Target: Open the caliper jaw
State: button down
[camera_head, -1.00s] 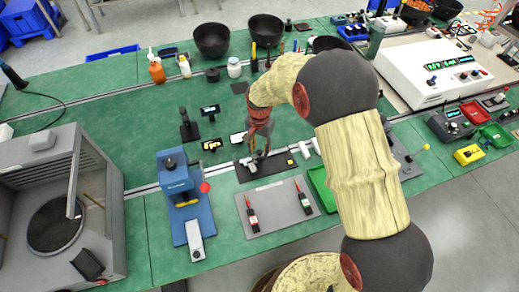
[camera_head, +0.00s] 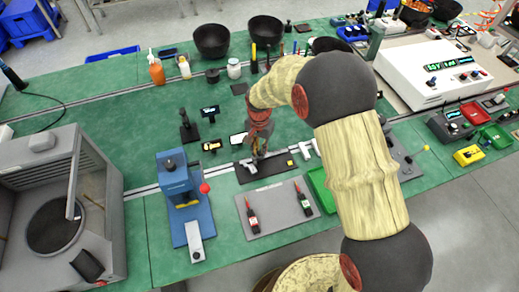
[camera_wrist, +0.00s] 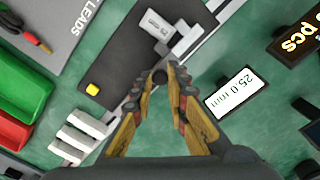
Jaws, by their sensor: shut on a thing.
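The caliper shows in the wrist view as pale grey stepped metal parts (camera_wrist: 182,42) on a dark base plate (camera_wrist: 112,52). A grey block (camera_wrist: 153,24) with small print lies against them. My gripper (camera_wrist: 160,75) points down at the caliper, its fingertips closed on a small dark piece at the caliper bar. The fingers hide most of that piece. In the head view my gripper (camera_head: 260,154) is over the dark plate, right of the pale caliper part (camera_head: 247,167). A white display (camera_wrist: 237,92) beside the caliper reads 25.0 mm.
A yellow button (camera_wrist: 92,89) is on the base plate. Pale grey blocks (camera_wrist: 78,138) stand near its end. A grey mat (camera_head: 272,222) with two probes lies in front. A blue press (camera_head: 180,185) stands left, and a green tray (camera_head: 318,186) right.

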dwell(0.5)
jog(key=shift+w+d+r+p, duration=0.1)
jog(key=shift+w+d+p, duration=0.2)
jog(key=shift+d, duration=0.35)
jog(key=c, duration=1.7)
grip_release()
jog(key=shift+s, duration=0.1)
jog(key=shift+c, duration=0.2)
notch_tip(320, 180, up, 12)
